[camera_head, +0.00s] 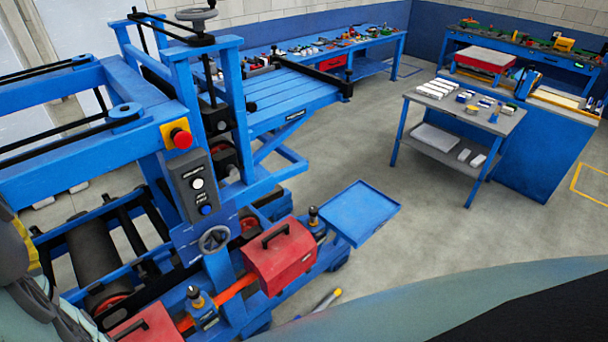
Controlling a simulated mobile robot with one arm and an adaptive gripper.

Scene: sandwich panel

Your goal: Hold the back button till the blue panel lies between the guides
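A grey control box (194,187) is fixed to the front of a blue machine at the left. It carries a white button (197,183) and a blue button (207,210) below it, with small labels too small to read. I cannot tell which one is the back button. A flat blue slatted bed (285,98) extends from the machine to the back right, with a dark bar across its far end. I cannot make out a separate blue panel or tell the guides apart from the machine's black rails (68,138). My gripper is not in view.
A red emergency stop (181,139) on a yellow box is above the control box. A handwheel (214,239), a red toolbox (279,256) and a blue tray (361,212) are below and right. A grey-topped cart (466,109) stands further right. Grey floor between is clear.

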